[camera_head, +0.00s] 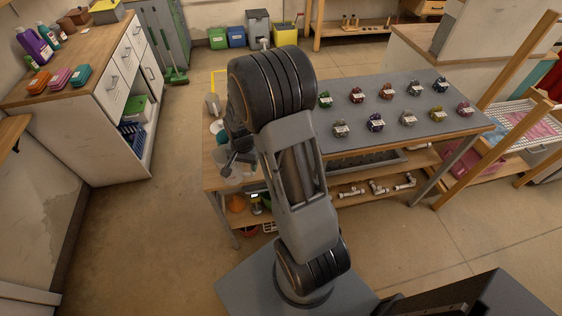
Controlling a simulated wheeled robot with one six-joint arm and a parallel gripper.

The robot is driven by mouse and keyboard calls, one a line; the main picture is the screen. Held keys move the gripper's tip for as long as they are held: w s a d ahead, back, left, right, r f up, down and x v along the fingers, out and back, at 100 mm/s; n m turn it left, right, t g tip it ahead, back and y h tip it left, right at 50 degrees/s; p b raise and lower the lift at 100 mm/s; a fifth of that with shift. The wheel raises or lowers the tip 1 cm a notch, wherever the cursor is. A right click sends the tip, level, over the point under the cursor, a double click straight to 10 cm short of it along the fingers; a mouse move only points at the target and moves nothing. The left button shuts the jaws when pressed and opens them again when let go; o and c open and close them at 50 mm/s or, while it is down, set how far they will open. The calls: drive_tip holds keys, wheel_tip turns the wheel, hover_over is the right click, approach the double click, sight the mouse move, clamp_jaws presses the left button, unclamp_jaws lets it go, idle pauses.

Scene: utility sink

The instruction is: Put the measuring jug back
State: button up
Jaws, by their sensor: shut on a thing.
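My gripper (231,162) is at the left end of the workbench (222,183), left of my raised arm. It is small and dark in this view and partly hidden by my arm. It is shut on a pale, see-through thing, which looks like the measuring jug (238,174); its outline is hard to make out. I cannot tell whether the jug touches the bench top.
A grey canister (213,104) and a white and teal item (217,128) stand close behind my gripper. Several labelled small items sit on the grey mat (360,135) to the right. A white cabinet (115,90) stands left, across open floor.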

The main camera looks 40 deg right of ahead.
drive_tip(key=s+d+r+m+b, duration=0.2)
drive_tip(key=s+d+r+m, duration=0.3)
drive_tip(key=m, duration=0.6)
drive_tip(key=s+d+r+m+b, duration=0.3)
drive_tip(key=s+d+m, duration=0.3)
drive_tip(key=m, duration=0.5)
drive_tip(key=w+f+p, duration=0.3)
drive_tip(key=w+f, duration=1)
drive_tip(key=w, duration=0.1)
drive_tip(key=shift+a, duration=0.45)
drive_tip(key=shift+s, duration=0.1)
drive_tip(key=shift+f, duration=0.2)
drive_tip(key=o, duration=1.4)
drive_tip(key=shift+r, duration=0.1)
